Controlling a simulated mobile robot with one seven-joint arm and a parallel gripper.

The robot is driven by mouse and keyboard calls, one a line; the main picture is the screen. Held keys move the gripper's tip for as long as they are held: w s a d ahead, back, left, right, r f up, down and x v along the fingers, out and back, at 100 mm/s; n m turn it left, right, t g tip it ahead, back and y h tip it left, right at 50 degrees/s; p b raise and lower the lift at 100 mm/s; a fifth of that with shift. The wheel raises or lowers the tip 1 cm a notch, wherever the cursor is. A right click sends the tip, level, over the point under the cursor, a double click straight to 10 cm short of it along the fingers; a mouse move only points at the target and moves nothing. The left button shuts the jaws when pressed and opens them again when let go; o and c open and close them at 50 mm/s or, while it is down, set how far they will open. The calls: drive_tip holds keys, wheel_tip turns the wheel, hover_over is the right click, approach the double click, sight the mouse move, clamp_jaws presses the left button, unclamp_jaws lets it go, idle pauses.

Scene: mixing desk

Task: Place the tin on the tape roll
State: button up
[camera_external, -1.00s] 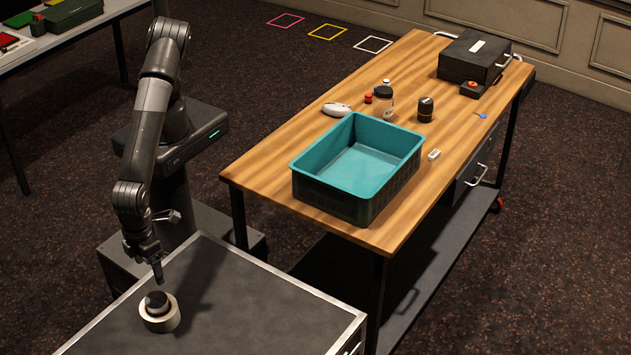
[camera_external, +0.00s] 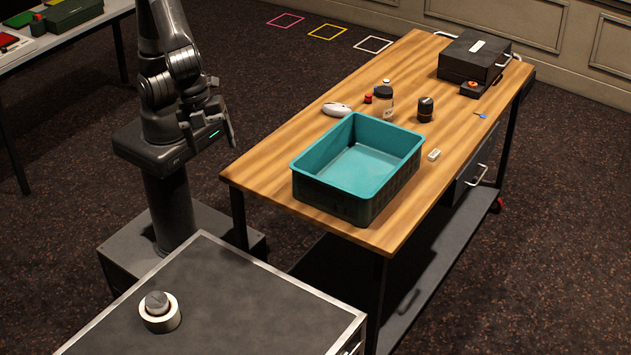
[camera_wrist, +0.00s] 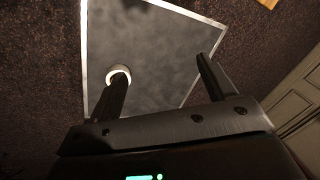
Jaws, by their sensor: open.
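The tape roll (camera_external: 160,323), a pale ring, lies flat on the dark top of the low cabinet in the external view. The tin (camera_external: 156,301), a short dark grey cylinder, sits upright on top of it, roughly centred. The tape roll also shows in the wrist view (camera_wrist: 119,69), where my left finger partly covers it and the tin cannot be made out clearly. My gripper (camera_external: 229,132) is raised well above and behind the cabinet, apart from both. In the wrist view its fingers (camera_wrist: 160,70) are spread with nothing between them.
The cabinet top (camera_external: 235,295) is otherwise clear. The wooden desk (camera_external: 300,125) at right holds a teal crate (camera_external: 355,203), a white mouse (camera_external: 336,109), a clear jar with a dark lid (camera_external: 384,103), a dark jar (camera_external: 425,110) and a black box (camera_external: 473,58).

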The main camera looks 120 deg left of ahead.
drive_tip(key=s+a+r+n+t, duration=0.1)
drive_tip(key=s+a+r+n, duration=0.1)
drive_tip(key=s+a+n, duration=0.3)
drive_tip(key=s+a+r+n+t, duration=0.1)
drive_tip(key=s+a+r+n, duration=0.2)
drive_tip(key=s+a, duration=1)
drive_tip(key=a+n, duration=0.2)
drive_tip(key=n, duration=0.1)
drive_tip(key=shift+s+a+r+t+h, duration=0.2)
drive_tip(key=shift+a+r+t+h, duration=0.1)
drive_tip(key=shift+t, duration=0.1)
